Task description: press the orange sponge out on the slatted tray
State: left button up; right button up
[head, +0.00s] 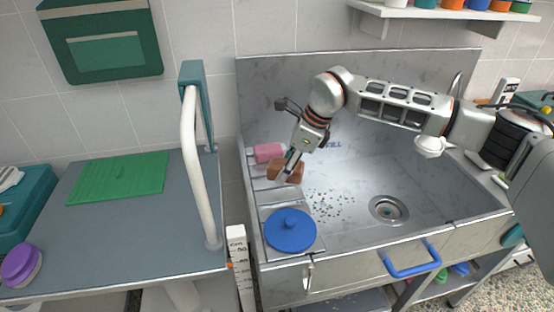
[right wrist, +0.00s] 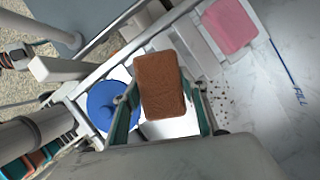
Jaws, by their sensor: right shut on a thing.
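The orange sponge (head: 288,172), a brownish-orange block, is between the fingers of my right gripper (head: 291,162). In the right wrist view the sponge (right wrist: 160,85) fills the space between the two fingers, which are shut on it. The slatted tray (head: 273,196) is a pale grey rack along the left side of the steel sink. The sponge is over its middle part; I cannot tell whether it touches the slats. My left gripper is not in view.
A pink block (head: 268,152) lies at the tray's far end and a round blue lid (head: 290,231) at its near end. Dark specks dot the basin (head: 345,185) near the drain (head: 388,209). A white rail (head: 194,160) stands left of the sink.

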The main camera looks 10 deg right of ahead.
aim_at(277, 159)
jog(key=w+m, duration=0.1)
jog(key=w+a+m, duration=0.1)
jog(key=m+t+h, duration=0.1)
jog(key=m, duration=0.1)
jog(key=shift+w+a+r, duration=0.35)
jog(key=shift+w+a, duration=0.05)
jog(key=shift+f+b, duration=1.5)
jog(key=shift+f, duration=0.8)
jog(key=shift+f+b, duration=0.45)
jog(key=shift+f, duration=0.25)
jog(key=shift+f, duration=0.45)
jog(key=shift+s+f, duration=0.15)
jog(key=shift+f, duration=0.1)
